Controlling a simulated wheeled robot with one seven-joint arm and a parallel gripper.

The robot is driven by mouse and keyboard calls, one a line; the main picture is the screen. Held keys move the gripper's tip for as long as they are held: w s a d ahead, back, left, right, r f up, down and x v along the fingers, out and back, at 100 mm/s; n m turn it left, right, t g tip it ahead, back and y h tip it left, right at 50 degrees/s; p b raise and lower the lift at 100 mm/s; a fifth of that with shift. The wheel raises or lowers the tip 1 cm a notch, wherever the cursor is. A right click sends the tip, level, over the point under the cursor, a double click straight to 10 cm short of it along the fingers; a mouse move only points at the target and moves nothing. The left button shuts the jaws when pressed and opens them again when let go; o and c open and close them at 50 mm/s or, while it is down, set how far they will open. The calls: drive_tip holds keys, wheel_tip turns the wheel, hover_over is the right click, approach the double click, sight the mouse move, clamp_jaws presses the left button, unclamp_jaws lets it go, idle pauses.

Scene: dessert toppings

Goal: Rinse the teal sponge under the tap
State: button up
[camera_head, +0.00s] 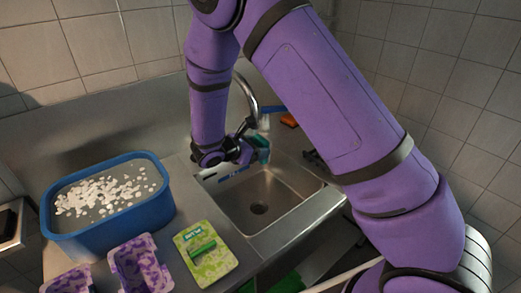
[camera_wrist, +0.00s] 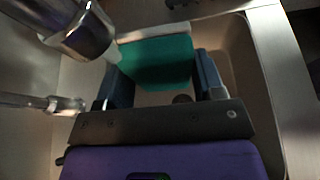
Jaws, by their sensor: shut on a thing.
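My gripper (camera_head: 250,156) is over the sink (camera_head: 236,203), shut on the teal sponge (camera_head: 263,152). In the wrist view the sponge (camera_wrist: 155,62) sits between my two dark blue fingers (camera_wrist: 163,82), with a pale strip along its far edge. The tap (camera_head: 246,88) arches down behind my gripper. In the wrist view the metal tap end (camera_wrist: 88,36) is to the left of the sponge, close to it. A whitish patch shows just above the sponge in the head view; I cannot tell whether it is water.
A blue tub (camera_head: 120,232) with white pieces stands on the left counter. A green patterned board (camera_head: 222,272) and purple moulds (camera_head: 128,262) lie at the front. An orange item (camera_head: 289,120) is behind the sink. The sink floor looks clear around the drain.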

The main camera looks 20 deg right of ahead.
drive_tip(key=shift+a, duration=0.15)
drive_tip(key=shift+d, duration=0.2)
drive_tip(key=shift+d, duration=0.4)
drive_tip(key=shift+a, duration=0.1)
idle(0.3)
drive_tip(key=shift+a, duration=0.5)
drive_tip(key=shift+d, duration=0.2)
drive_tip(key=shift+d, duration=0.4)
drive_tip(key=shift+a, duration=0.2)
